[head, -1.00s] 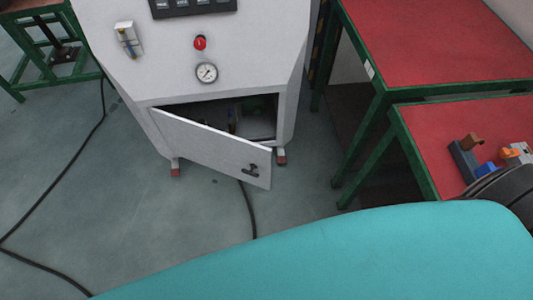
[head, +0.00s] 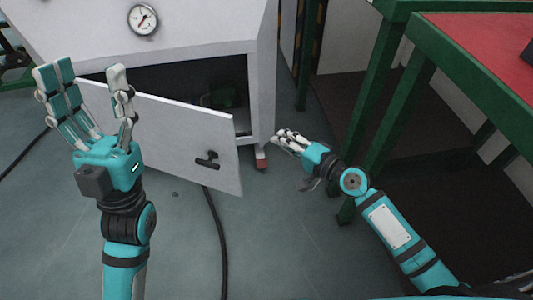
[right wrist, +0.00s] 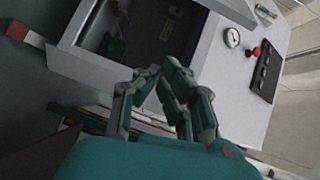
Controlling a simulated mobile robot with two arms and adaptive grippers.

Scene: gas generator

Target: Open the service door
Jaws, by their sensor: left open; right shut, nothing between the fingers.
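The service door (head: 165,138) is a white panel low on the front of the white generator cabinet (head: 205,35). It stands partly open, its free right edge swung out towards me. A black handle (head: 207,160) sits near that free edge. My left gripper (head: 92,85) is open with fingers up, in front of the left part of the door and covering its left end. My right gripper (head: 285,138) is shut and empty, to the right of the door's free edge and apart from it. The right wrist view shows its closed fingers (right wrist: 160,80) before the dark opening (right wrist: 140,35).
A pressure gauge (head: 143,20) is on the cabinet above the opening. Green-framed tables with a red top (head: 480,50) stand close on the right, beside my right arm. A black cable (head: 217,235) runs over the floor below the door. The grey floor in front is otherwise clear.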

